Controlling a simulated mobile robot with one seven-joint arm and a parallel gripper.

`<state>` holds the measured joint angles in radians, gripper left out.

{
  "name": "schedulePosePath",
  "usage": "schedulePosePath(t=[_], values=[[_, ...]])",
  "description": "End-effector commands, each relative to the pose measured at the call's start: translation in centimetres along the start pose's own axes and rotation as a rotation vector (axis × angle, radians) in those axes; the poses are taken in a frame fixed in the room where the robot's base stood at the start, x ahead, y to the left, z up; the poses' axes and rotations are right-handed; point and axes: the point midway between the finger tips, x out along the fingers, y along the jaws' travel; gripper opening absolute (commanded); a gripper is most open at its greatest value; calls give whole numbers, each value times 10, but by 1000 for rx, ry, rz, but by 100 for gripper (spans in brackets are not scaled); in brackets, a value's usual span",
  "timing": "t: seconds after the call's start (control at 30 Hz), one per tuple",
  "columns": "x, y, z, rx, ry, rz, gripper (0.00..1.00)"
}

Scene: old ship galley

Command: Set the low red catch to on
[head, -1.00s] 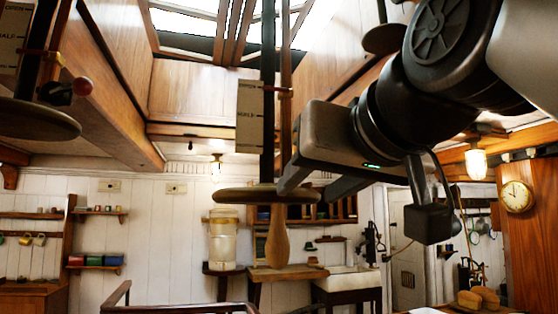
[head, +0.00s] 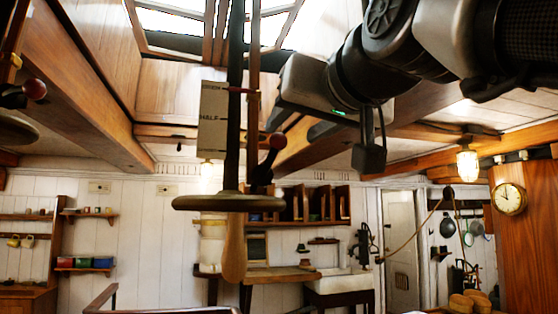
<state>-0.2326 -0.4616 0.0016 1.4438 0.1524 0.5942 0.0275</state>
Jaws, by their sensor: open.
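A red-knobbed lever (head: 275,143) with a dark arm stands beside the central dark vertical post (head: 235,120), above a round wooden wheel (head: 228,202). A second red knob (head: 34,89) on a dark lever shows at the left edge. I cannot tell which is the low red catch. A pale board (head: 213,120) marked OPEN and HALF hangs at the post with a red pointer (head: 241,90) near OPEN. My gripper (head: 297,143) is open, its fingers pointing down-left close to the central red knob. Whether they touch it cannot be told.
A sloping beam (head: 85,95) runs along the upper left, and a skylight is overhead. A wooden handle (head: 234,250) hangs below the wheel. A lamp (head: 467,162) and a clock (head: 510,198) are at right. A wooden rail (head: 105,297) is low in front.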

Motion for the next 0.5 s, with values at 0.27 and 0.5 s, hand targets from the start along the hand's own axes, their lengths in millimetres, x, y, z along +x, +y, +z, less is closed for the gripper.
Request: schedulePosePath(t=[0.27, 0.5], values=[[60, 0, -2, 0, -3, 0, 46], [89, 0, -1, 0, -1, 0, 46]])
